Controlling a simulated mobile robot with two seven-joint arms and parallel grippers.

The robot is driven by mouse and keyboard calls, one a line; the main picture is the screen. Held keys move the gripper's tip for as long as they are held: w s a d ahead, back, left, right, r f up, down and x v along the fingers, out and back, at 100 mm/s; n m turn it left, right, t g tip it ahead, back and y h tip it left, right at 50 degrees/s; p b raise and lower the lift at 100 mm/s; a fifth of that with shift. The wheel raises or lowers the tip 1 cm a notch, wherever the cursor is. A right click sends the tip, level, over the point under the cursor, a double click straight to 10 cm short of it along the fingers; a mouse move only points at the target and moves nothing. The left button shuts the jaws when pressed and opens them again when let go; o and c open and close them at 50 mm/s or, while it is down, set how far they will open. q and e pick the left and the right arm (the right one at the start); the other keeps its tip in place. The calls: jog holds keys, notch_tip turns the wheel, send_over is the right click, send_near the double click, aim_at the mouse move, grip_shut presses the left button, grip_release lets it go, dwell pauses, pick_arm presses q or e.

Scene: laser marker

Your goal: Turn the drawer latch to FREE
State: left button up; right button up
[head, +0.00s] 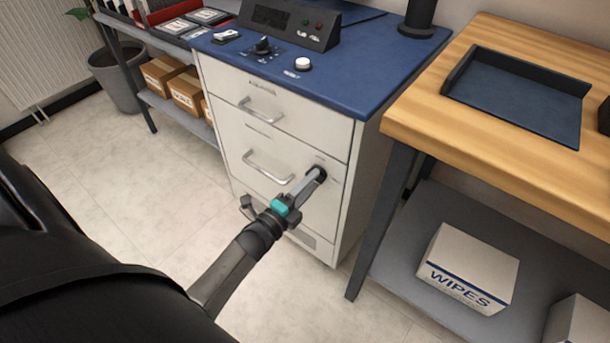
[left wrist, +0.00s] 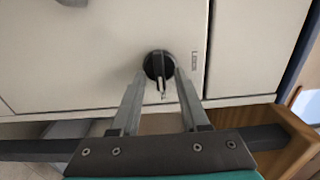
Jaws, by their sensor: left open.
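The drawer latch is a round black knob on the right side of the middle drawer front of the white cabinet (head: 286,202). In the left wrist view the latch knob (left wrist: 158,66) shows with a lighter pointer on it, aimed toward the gripper's side of the picture. My left gripper (head: 316,179) reaches the latch in the head view. In the left wrist view its fingers (left wrist: 160,88) are apart, one on each side of the knob. I cannot tell whether they touch it. The latch lettering is too small to read. My right gripper is not in view.
The cabinet has metal drawer handles (head: 267,168) left of the latch. A blue top (head: 345,83) carries a control panel and knobs. A wooden bench (head: 430,117) stands close on the right, with a white wipes box (head: 467,268) on its lower shelf. Floor is clear at left.

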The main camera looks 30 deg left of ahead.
pick_arm(q)
jog(key=s+a+p, duration=0.1)
jog(key=s+p, duration=0.3)
jog(key=s, duration=1.1)
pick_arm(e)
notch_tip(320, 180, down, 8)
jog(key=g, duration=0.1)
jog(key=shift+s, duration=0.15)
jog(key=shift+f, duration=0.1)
